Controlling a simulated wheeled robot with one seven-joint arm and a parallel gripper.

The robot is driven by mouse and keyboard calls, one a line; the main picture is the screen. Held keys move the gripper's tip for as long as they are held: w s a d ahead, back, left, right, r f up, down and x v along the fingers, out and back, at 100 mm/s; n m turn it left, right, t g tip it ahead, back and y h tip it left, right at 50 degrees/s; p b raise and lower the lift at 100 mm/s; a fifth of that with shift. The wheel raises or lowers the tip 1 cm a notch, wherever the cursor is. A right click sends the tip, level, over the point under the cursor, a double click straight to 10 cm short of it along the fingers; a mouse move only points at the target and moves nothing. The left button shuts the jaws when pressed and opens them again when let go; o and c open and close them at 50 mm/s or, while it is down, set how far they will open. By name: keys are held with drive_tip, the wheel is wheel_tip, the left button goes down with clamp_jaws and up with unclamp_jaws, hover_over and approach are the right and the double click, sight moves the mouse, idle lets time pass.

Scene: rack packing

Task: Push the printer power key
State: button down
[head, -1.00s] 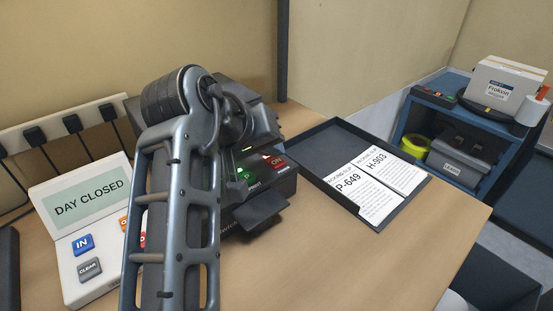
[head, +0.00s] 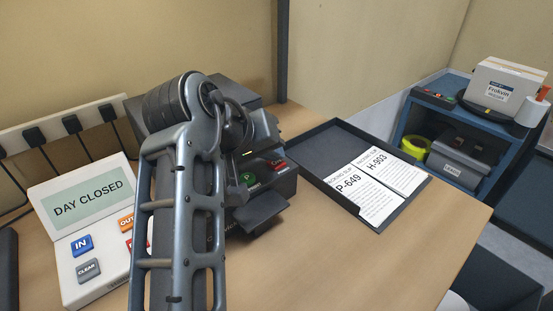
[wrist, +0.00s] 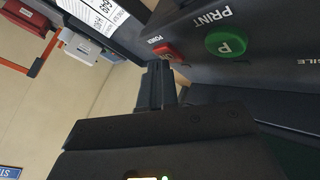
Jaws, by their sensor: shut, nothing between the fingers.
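The dark printer (head: 262,215) sits on the desk behind my arm. Its red power key (head: 277,166) and green print key (head: 249,180) show on its front, both looking unlit. In the wrist view, the red power key (wrist: 165,51), under the label POWER, is partly covered by my fingertips. In the head view my arm hides most of the gripper.
A white terminal (head: 95,235) reading DAY CLOSED stands at left. A black tray (head: 318,160) with packing slips lies right of the printer. A blue shelf (head: 398,125) with a box stands further right. The desk front is clear.

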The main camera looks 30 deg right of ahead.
sight(272, 164)
drive_tip(key=shift+r+p, duration=0.3)
drive_tip(key=shift+r, duration=0.15)
drive_tip(key=shift+r+p, duration=2.55)
drive_tip(key=shift+r, duration=0.45)
